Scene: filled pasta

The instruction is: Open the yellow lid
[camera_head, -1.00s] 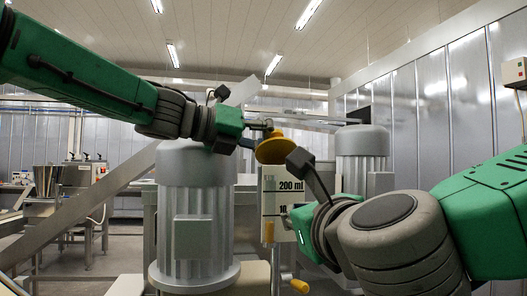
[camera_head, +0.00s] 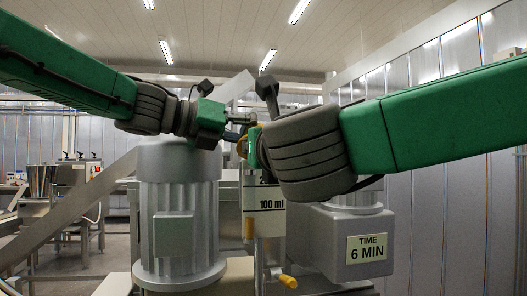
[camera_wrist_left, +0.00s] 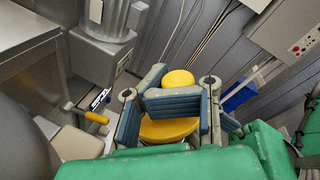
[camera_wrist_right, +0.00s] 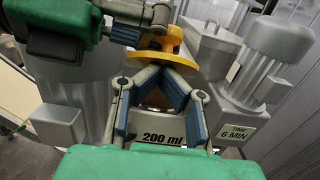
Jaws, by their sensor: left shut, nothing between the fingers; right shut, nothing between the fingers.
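The yellow lid (camera_wrist_right: 140,64) is a round disc with a knob (camera_wrist_right: 173,38) on top. In the right wrist view it sits over the white container marked in ml (camera_wrist_right: 165,128), and a dark gap shows beneath it. In the head view my right arm hides most of the lid. It also shows in the left wrist view (camera_wrist_left: 168,132), partly behind my fingers. My left gripper (camera_wrist_left: 172,102) is shut and empty, beside the lid's knob. My right gripper (camera_wrist_right: 160,76) is shut and empty, with its fingertips close to the lid's edge; contact cannot be told.
A grey ribbed motor housing (camera_head: 178,215) stands left of the container (camera_head: 268,222). A grey machine labelled 6 MIN (camera_head: 350,245) stands to the right. A yellow handle (camera_head: 288,281) sticks out low in front.

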